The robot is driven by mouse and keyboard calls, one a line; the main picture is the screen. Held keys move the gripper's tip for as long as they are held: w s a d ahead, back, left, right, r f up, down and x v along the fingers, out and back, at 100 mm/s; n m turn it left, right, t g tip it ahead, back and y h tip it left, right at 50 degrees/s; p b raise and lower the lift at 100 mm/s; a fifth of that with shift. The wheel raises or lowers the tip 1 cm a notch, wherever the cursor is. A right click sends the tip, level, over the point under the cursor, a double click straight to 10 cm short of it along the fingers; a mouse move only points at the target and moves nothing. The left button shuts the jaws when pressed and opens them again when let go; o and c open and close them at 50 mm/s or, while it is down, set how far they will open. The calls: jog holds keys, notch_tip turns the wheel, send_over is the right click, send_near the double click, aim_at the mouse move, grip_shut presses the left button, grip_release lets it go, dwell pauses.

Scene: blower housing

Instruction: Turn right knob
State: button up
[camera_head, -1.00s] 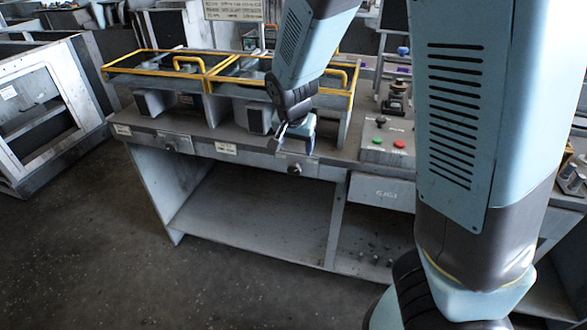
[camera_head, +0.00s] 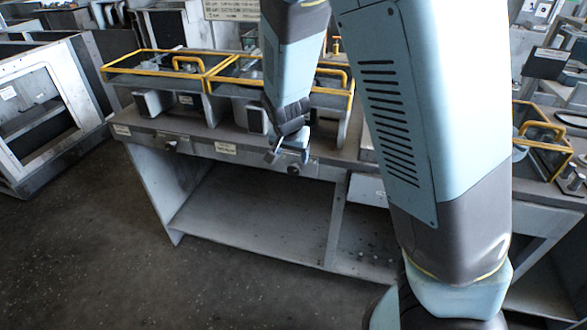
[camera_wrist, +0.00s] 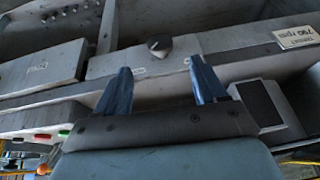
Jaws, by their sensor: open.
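The right knob (camera_wrist: 160,45) is a dark round knob on the grey front panel. It shows in the wrist view just beyond and between my gripper's fingertips, apart from them. My gripper (camera_wrist: 160,70) is open and empty, with two blue fingers spread either side of the knob's line. In the head view my gripper (camera_head: 288,152) hangs in front of the bench's front edge and mostly hides the right knob. The left knob (camera_head: 170,146) shows further left on the same panel.
Yellow-framed boxes (camera_head: 150,62) stand on the bench top behind the panel. Below is an open shelf (camera_head: 260,220). In the wrist view, a label plate (camera_wrist: 297,33) and a control box with green and red buttons (camera_wrist: 63,133) flank the knob. The floor in front is clear.

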aim_at(293, 169)
jog(key=shift+x, duration=4.7)
jog(key=c, duration=1.1)
